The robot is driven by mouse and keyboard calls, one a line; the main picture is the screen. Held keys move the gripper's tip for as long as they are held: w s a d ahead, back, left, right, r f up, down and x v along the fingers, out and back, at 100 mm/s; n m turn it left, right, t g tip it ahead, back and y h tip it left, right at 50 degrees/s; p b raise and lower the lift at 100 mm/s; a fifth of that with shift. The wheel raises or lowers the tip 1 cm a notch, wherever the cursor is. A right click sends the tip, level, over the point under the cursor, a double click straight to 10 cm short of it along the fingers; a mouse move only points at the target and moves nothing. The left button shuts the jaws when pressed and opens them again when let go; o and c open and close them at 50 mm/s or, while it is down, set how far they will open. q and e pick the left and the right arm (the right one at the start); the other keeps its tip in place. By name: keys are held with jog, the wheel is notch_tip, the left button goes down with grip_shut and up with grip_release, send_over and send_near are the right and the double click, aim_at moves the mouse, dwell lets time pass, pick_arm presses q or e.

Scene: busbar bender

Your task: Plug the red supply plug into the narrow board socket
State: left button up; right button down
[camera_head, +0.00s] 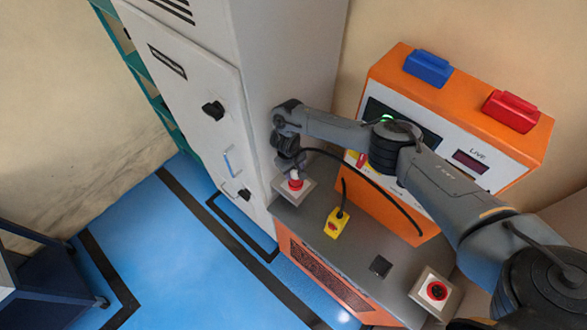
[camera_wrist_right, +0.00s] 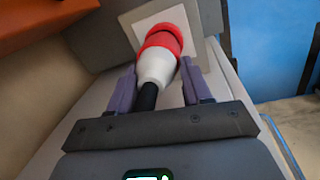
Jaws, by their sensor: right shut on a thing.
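The red supply plug (camera_wrist_right: 157,66) has a white body and a red front, with a black cable behind. In the right wrist view it sits between the fingers of my right gripper (camera_wrist_right: 158,80), which is shut on it. Its red front meets the red socket on a pale square plate (camera_wrist_right: 198,38); I cannot tell how deep it sits. In the head view my right gripper (camera_head: 291,163) is above that left plate (camera_head: 281,188), with the plug pointing down. A second red socket (camera_head: 437,291) is on a plate at the counter's right. My left gripper is out of view.
A yellow plug (camera_head: 336,224) with its own cable stands on the grey counter (camera_head: 315,215) between the sockets. The orange cabinet (camera_head: 458,105) behind carries a blue block (camera_head: 428,68) and a red block (camera_head: 511,110). A tall grey cabinet (camera_head: 190,100) stands close at left.

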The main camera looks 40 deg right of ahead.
aim_at(291, 173)
jog(key=shift+f+b, duration=0.3)
jog(key=shift+f, duration=0.35)
jog(key=shift+f, duration=0.45)
jog(key=shift+c, duration=2.1)
grip_release()
jog(key=r, duration=0.5)
jog(key=shift+w+a, duration=0.15)
jog(key=shift+a, duration=0.2)
jog(key=r+p, duration=0.2)
jog(key=r, duration=0.2)
jog(key=shift+a+r+p, duration=0.2)
jog(key=shift+p, duration=0.15)
jog(key=shift+a+r+p, duration=0.15)
jog(key=shift+r+p, duration=0.25)
jog(key=shift+r, duration=0.3)
